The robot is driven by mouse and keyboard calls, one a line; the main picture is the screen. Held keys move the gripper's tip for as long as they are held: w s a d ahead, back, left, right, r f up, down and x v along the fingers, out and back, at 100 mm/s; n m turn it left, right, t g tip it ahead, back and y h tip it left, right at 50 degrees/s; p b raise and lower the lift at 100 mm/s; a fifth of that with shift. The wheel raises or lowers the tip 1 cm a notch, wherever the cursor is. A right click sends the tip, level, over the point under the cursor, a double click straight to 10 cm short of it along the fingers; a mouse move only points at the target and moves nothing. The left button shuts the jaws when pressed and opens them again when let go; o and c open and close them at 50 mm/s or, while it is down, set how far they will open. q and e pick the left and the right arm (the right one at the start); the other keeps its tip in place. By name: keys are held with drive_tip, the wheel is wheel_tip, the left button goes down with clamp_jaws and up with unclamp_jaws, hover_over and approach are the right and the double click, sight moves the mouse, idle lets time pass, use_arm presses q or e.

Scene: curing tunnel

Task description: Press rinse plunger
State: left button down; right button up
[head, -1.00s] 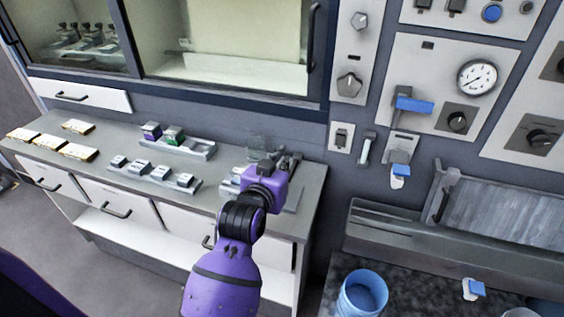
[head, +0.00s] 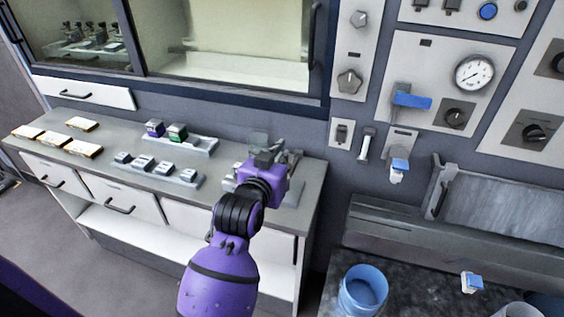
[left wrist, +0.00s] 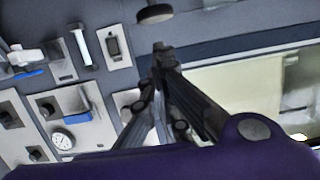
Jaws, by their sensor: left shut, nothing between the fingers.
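My left gripper (head: 268,157) is over the right end of the grey counter, with its purple wrist behind it. In the left wrist view its dark fingers (left wrist: 160,50) are together and empty. A dark round cap (left wrist: 155,13), which may be the rinse plunger, shows just beyond the fingertips, with a visible gap in the picture. In the head view a grey fixture (head: 291,192) on the counter is partly hidden by the gripper and wrist, so I cannot make out the plunger there. My right gripper is not in view.
On the counter (head: 215,207) are a rack with purple and green blocks (head: 190,146), a rack of grey pieces (head: 160,170) and several yellow-edged plates (head: 82,148). A wall panel with a gauge (head: 474,74) and blue lever (head: 411,100) is right. A blue cup (head: 363,291) stands lower right.

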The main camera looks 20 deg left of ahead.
use_arm(q)
drive_tip(key=v, duration=0.7)
drive_tip(key=shift+s+b, duration=0.2)
drive_tip(key=shift+b, duration=0.15)
idle(1.6)
wheel_tip(320, 180, down, 12)
drive_tip(key=s+a+f+g, duration=0.3)
drive_tip(key=s+f+g, duration=0.3)
drive_tip(key=s+f, duration=1.9)
drive_tip(key=shift+f, duration=0.25)
drive_tip(key=shift+s, duration=0.1)
